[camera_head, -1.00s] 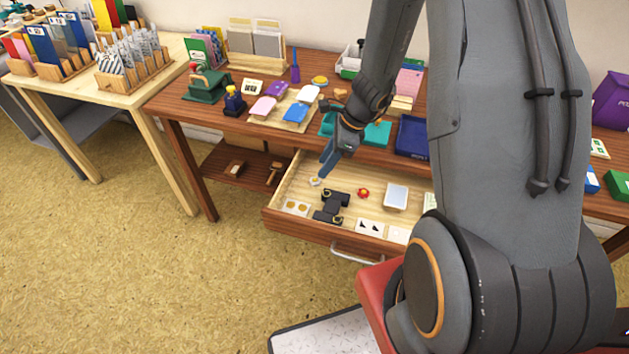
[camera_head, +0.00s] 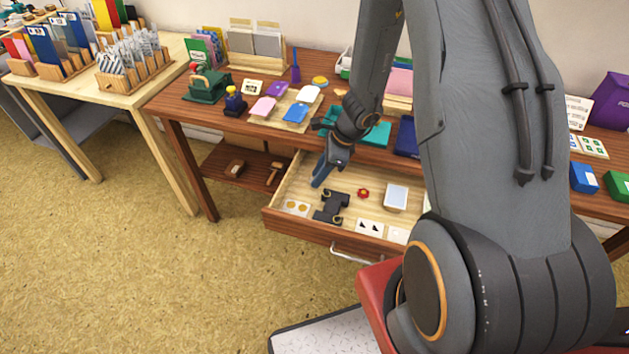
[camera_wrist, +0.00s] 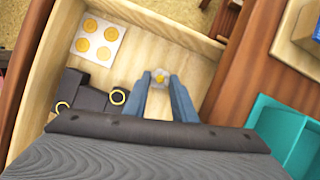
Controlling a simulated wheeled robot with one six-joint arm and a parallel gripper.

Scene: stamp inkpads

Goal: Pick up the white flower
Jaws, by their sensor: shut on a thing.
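The white flower (camera_wrist: 159,78) with a yellow centre sits between the tips of my gripper's two blue-grey fingers in the wrist view. My gripper (camera_head: 318,183) is shut on it, low inside the open drawer (camera_head: 284,226). In the head view the fingers hide the flower. In the wrist view my gripper (camera_wrist: 160,82) points down at the light wooden drawer floor. I cannot tell whether the flower still touches the floor.
In the drawer lie a black bracket-like object (camera_head: 331,207), a red flower (camera_head: 363,193), a pale block (camera_head: 396,197) and a card with yellow dots (camera_head: 296,208). The table edge and a teal tray (camera_head: 376,135) stand close behind my gripper.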

